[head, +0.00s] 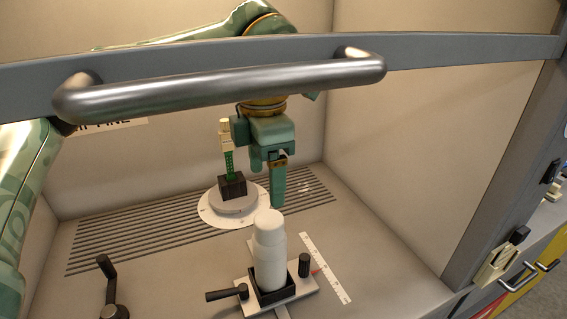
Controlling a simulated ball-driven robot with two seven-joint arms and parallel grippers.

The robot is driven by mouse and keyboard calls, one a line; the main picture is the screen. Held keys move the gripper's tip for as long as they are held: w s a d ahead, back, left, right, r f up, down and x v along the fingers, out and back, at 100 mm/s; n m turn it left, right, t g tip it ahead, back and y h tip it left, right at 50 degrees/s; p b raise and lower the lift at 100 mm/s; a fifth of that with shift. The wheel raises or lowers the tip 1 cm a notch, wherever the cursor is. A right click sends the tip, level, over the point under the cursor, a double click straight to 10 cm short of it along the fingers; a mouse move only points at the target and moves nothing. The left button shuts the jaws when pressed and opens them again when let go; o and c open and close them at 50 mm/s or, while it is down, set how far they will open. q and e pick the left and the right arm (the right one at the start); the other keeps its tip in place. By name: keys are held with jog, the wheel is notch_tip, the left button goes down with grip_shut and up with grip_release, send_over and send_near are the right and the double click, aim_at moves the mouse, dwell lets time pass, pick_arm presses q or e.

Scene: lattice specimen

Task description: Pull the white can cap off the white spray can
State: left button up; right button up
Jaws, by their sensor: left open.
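The white spray can (270,272) stands upright in a black square holder (277,296) at the front middle of the chamber floor. The white can cap (268,222) sits on its top. My left gripper (278,196) points down and shows just behind and above the cap in the picture. It is open, with nothing visible in it. I see one finger clearly; the other is hard to make out. It appears apart from the cap. My right gripper is not in view.
A hood sash with a metal handle (225,88) crosses the upper view. A green lattice specimen (229,163) stands in a black block on a round stage (236,205). A white ruler (325,268) lies right. A black lever (108,285) stands left.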

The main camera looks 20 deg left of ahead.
aim_at(269, 218)
pick_arm(q)
notch_tip(269, 218, down, 9)
jog(key=shift+r+b, duration=0.1)
jog(key=shift+b, duration=0.9)
jog(key=shift+d+f, duration=0.1)
jog(key=shift+f, duration=0.4)
jog(key=c, duration=1)
jog(key=shift+o, duration=0.2)
jog(key=shift+c, duration=0.3)
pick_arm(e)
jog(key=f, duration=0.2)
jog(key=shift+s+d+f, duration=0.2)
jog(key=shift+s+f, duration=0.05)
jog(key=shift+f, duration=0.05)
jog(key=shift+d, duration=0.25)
